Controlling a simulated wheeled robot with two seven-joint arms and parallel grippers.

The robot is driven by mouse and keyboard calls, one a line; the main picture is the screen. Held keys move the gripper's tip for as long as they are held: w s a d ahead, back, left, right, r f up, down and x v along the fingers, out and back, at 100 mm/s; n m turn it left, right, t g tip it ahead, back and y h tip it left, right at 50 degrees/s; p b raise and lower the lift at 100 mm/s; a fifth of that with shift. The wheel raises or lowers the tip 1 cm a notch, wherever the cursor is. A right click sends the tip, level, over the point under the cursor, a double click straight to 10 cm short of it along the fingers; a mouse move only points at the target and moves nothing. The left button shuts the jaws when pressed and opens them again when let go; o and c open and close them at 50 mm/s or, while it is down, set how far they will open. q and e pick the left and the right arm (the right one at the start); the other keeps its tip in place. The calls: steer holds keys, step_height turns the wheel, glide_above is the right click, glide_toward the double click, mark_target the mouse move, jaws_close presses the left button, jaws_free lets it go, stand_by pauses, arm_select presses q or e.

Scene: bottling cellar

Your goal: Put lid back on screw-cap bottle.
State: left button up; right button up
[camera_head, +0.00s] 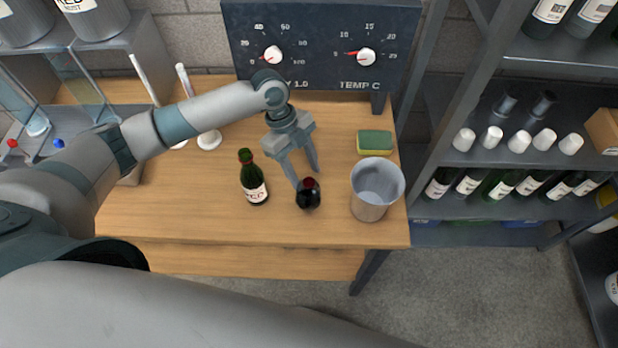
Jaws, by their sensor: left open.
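A green bottle (253,180) with a white label stands upright on the wooden table, left of my left gripper. I cannot make out a separate loose lid. My right gripper is out of view.
A grey cup (378,187) stands near the table's right edge, with a green and yellow sponge (375,142) behind it. A dial panel (320,45) stands at the back. Shelves of bottles (500,185) are at the right. The table's front left (170,215) is clear.

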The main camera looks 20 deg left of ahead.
arm_select(q)
steer(key=shift+s+d+f, duration=0.1)
steer(key=shift+d+f, duration=0.1)
steer(key=shift+f, duration=0.45)
steer(key=c, duration=1.1)
